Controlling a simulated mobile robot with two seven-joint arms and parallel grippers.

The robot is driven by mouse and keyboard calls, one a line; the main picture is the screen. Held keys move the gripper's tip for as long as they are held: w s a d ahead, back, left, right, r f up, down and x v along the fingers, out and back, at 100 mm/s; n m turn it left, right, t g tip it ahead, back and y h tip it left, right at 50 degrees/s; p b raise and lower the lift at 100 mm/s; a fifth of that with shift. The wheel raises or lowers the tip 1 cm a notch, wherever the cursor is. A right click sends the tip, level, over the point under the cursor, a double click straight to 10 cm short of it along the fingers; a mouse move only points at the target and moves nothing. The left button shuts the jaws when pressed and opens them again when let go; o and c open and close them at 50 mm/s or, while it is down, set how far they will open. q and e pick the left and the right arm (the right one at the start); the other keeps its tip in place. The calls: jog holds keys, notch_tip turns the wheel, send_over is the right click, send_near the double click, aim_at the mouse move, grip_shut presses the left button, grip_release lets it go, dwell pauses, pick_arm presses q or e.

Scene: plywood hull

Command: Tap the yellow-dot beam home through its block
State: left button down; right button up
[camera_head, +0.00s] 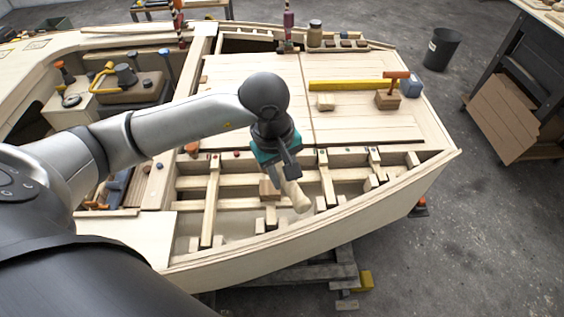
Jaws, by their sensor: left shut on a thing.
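My left gripper (286,172) hangs over the open bay near the hull's front edge. It is shut on a pale wooden piece (298,196) with a rounded end, perhaps a mallet, which slants down to the right. Several pale beams run across the bay: one at the left (211,203), one right of the gripper (327,180) and a shorter-looking one farther right (375,160). Small coloured dots mark some beam ends, but I cannot make out a yellow one. Small blocks, such as a brown one (268,190), sit among the beams. My right gripper is not in view.
Tools crowd the left compartment (130,90). A bucket (437,48) stands on the floor.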

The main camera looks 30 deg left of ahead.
aim_at(285, 186)
pick_arm(q)
jog(key=shift+w+a+r+n, duration=0.1)
jog(key=shift+w+r+n, duration=0.3)
jog(key=shift+n, duration=0.3)
jog(key=shift+f, duration=0.2)
jog(key=shift+f+b, duration=1.7)
jog(key=shift+f, duration=0.85)
